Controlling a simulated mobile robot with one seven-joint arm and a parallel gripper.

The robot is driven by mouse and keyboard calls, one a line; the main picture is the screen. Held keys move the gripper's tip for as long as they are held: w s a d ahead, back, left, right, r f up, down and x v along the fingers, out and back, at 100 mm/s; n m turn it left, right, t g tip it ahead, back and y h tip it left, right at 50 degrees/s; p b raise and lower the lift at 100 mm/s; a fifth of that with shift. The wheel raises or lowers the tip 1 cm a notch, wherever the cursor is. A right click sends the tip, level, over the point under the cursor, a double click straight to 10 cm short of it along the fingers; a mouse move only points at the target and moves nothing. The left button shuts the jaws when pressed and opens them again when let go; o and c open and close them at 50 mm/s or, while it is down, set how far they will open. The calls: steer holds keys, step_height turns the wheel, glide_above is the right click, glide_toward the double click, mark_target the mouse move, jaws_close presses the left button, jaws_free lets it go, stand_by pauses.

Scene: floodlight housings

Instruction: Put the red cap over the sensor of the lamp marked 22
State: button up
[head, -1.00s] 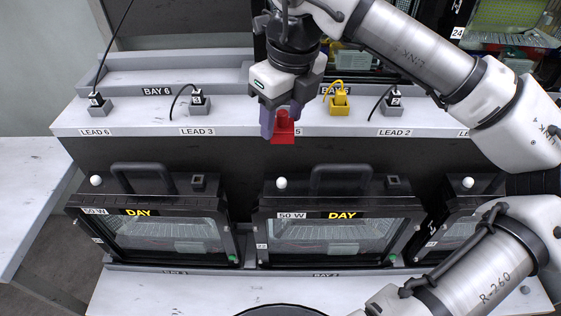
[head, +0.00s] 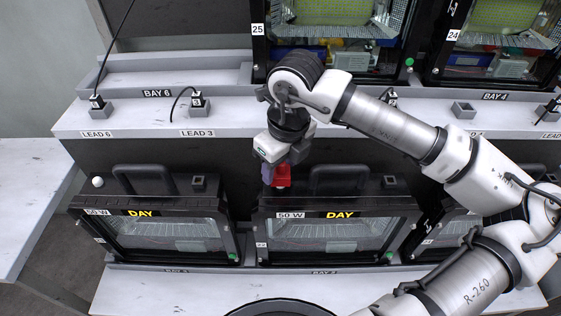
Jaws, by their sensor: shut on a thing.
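The red cap (head: 282,178) is held in my gripper (head: 276,176), which is shut on it, at the top left of the middle front lamp (head: 375,204). The lamp's small side tag seems to read 22, but it is tiny. The lamp also bears 50 W and a yellow DAY label. Its white sensor is hidden behind the cap and fingers. The cap's lower edge appears at the lamp's top; I cannot tell whether it touches or is seated over the sensor.
The lamp's black handle (head: 338,178) stands just right of the cap. The left lamp (head: 150,202) shows a bare white sensor (head: 98,182). A right lamp is partly behind my arm. Lamps marked 25 (head: 258,50) and 24 (head: 437,60) stand behind on the ledge.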

mark_target(287, 176)
steer(key=shift+f+b, duration=0.65)
steer(key=shift+b, duration=0.35)
steer(key=o, duration=1)
steer(key=shift+r, duration=0.1)
steer(key=shift+r+p, duration=0.6)
steer(key=shift+p, duration=0.3)
steer(key=r, duration=0.4)
steer(key=s+d+r, duration=0.1)
steer(key=r, duration=0.3)
steer(key=r+b, duration=0.1)
steer(key=r, duration=0.3)
steer(key=shift+s+d, duration=0.15)
steer(key=shift+s+f, duration=0.1)
steer(key=shift+f, duration=0.05)
